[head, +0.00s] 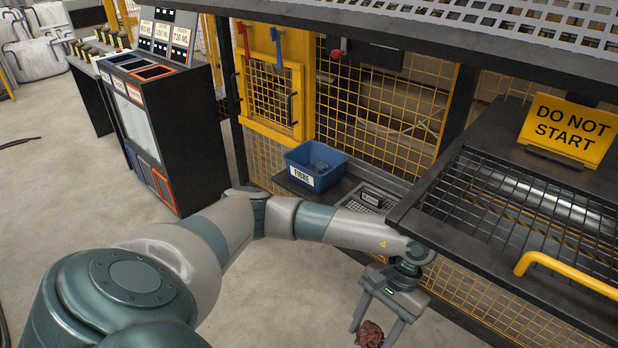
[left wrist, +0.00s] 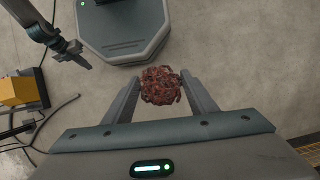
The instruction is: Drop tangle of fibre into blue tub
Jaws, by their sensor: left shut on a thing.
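The tangle of fibre (head: 370,334) is a reddish-brown clump at the bottom edge of the head view. My left gripper (head: 376,326) is shut on it and holds it above the floor. In the left wrist view the tangle (left wrist: 160,85) sits between the two fingers. The blue tub (head: 331,173), labelled FIBRE, stands on a dark ledge by the yellow mesh, above and left of the gripper in the head view. Something greyish shows inside it, too small to tell. My right gripper (left wrist: 78,60) shows small at the upper left of the left wrist view; its jaws are unclear.
A grey slatted tray (head: 364,197) lies right of the tub on the ledge. A dark roller frame with a DO NOT START sign (head: 567,130) overhangs at the right. A dark cabinet (head: 185,125) stands left. The floor between is clear.

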